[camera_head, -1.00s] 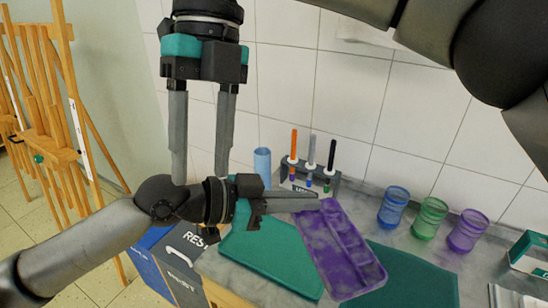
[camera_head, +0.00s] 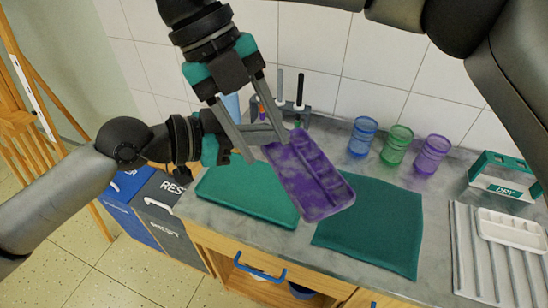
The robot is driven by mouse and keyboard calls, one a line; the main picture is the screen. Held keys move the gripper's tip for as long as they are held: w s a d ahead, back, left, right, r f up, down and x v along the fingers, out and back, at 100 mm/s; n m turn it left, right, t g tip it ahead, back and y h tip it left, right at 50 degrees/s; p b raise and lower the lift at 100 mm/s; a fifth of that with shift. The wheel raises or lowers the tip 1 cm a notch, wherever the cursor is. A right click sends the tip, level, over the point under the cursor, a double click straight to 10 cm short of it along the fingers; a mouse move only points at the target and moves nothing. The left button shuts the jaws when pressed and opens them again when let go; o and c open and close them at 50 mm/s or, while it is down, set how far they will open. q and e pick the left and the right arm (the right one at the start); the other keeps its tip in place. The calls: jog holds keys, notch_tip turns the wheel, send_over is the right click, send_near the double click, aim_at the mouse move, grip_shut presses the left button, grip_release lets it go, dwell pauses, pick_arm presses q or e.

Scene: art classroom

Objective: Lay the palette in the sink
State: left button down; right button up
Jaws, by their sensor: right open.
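My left gripper (camera_head: 279,133) reaches in from the left and is shut on the palette's upper left end. My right gripper (camera_head: 268,148) comes down from above, open, its two fingers spread in front of the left gripper and close to the palette's upper end. It hides part of the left gripper, so the exact contact there is hard to see. No sink shows in this view.
A marker holder (camera_head: 262,108) and blue, green and purple cups (camera_head: 362,137) (camera_head: 396,146) (camera_head: 431,154) stand behind.

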aim_at(280, 173)
jog(key=shift+x, duration=2.6)
grip_shut()
pick_arm(q)
jog(key=c, duration=1)
grip_release()
jog(key=shift+f, duration=0.1)
jog(key=shift+v, duration=6)
